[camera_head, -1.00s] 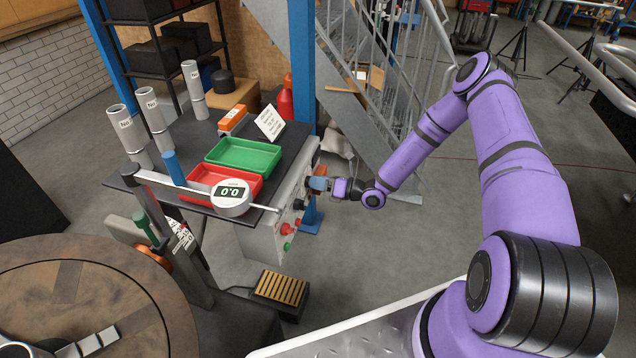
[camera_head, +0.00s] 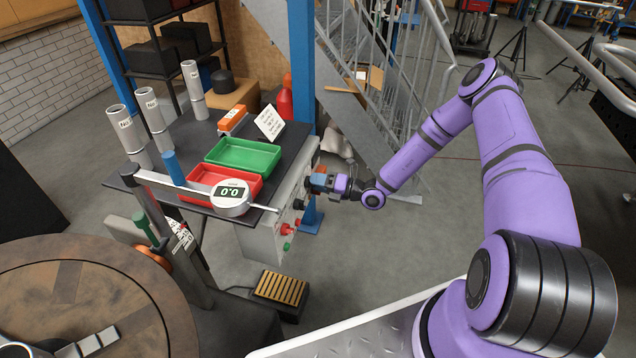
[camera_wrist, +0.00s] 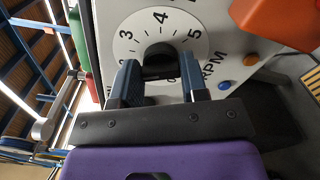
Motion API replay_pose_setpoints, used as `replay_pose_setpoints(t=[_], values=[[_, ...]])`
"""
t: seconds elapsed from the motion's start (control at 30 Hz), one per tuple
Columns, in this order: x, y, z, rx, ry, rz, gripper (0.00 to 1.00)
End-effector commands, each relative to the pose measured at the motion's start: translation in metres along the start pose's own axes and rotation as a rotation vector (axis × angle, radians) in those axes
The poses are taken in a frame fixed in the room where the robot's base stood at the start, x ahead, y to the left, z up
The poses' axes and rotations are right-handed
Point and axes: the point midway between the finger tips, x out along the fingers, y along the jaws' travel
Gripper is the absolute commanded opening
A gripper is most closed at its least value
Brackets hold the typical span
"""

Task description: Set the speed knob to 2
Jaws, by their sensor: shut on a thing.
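The speed knob (camera_wrist: 160,56) is black and sits in the centre of a white dial (camera_wrist: 126,47) in the wrist view. The numbers 3, 4 and 5 show around its upper side, with "RPM" printed at the right. My gripper (camera_wrist: 160,76) is shut on the knob, one blue finger on each side. The fingers hide the lower part of the dial, and I cannot make out the knob's pointer. In the head view my gripper (camera_head: 318,183) is at the front face of the grey control box (camera_head: 264,240), hiding the knob there.
Red (camera_head: 291,228) and green (camera_head: 287,246) controls stick out lower on the box. In the wrist view, blue (camera_wrist: 224,85) and orange (camera_wrist: 251,60) buttons and a large orange part (camera_wrist: 285,22) are close to the right. A foot pedal (camera_head: 281,288) lies on the floor below.

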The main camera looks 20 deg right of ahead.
Motion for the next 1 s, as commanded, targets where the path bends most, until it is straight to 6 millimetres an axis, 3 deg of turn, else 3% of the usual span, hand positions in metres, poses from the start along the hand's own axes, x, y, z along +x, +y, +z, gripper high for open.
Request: replay_pose_setpoints(t=[0.27,0.3,0.4,0.77,1.0], values=[[-0.001,-0.001,0.0,0.0,0.0,-0.004,0.17],[-0.001,-0.001,0.0,0.0,0.0,-0.004,0.45],[-0.001,-0.001,0.0,0.0,0.0,-0.003,0.66],[-0.005,-0.001,0.0,-0.001,-0.001,-0.002,0.66],[-0.042,-0.001,0.001,-0.001,-0.003,-0.004,0.66]])
